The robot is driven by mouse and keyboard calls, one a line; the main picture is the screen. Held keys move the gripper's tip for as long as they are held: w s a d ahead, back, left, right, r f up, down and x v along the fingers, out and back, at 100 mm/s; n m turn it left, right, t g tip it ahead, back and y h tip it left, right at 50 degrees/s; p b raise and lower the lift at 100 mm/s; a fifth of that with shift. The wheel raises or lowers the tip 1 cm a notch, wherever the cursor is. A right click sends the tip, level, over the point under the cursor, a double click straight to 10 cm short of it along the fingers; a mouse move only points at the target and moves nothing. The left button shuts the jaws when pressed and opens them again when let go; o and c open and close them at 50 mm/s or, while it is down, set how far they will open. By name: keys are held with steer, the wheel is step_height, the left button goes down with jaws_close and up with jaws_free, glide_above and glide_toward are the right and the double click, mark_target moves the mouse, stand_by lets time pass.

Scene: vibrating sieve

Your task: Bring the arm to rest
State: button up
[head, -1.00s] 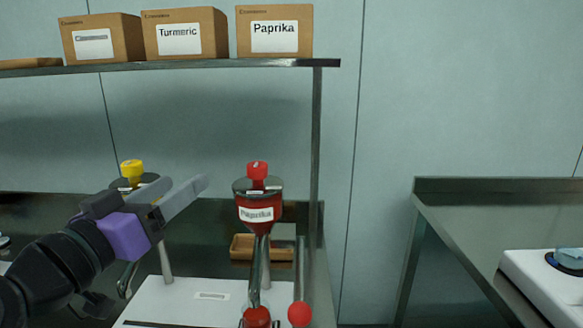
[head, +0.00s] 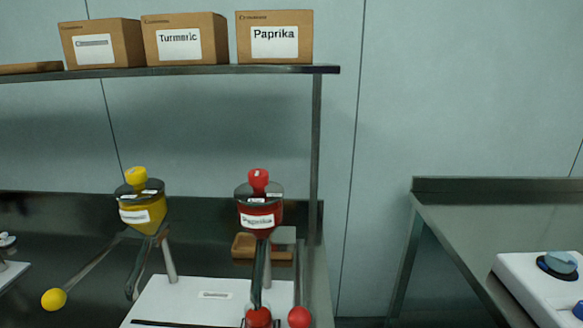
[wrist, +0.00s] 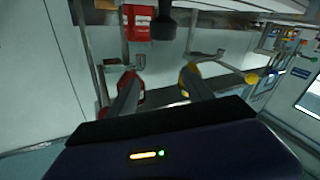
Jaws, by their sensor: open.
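My gripper (wrist: 162,92) shows in the wrist view with its two grey fingers apart and nothing between them. It is not in the head view, where the space in front of the dispensers is clear of my arm. In the head view a red dispenser (head: 260,219) with a red knob and a white label stands upright. A yellow dispenser (head: 146,213) with a yellow knob stands to its left. In the wrist view the picture is turned, and red and yellow parts show beyond the fingers, apparently at a distance.
A shelf (head: 200,71) above holds a Turmeric box (head: 185,55), a Paprika box (head: 275,52) and another box. A lever with a yellow ball (head: 54,299) sticks out at lower left. A steel table (head: 470,225) stands at right with a white device (head: 535,285).

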steer(key=s+d+m+g+h+p, duration=0.2)
steer(key=s+d+m+h+p, duration=0.3)
steer(key=s+d, duration=2.1)
steer(key=s+r+m+h, duration=0.1)
steer(key=s+m+h, duration=0.2)
steer(key=shift+s+p, duration=0.35)
steer(key=shift+s, duration=0.05)
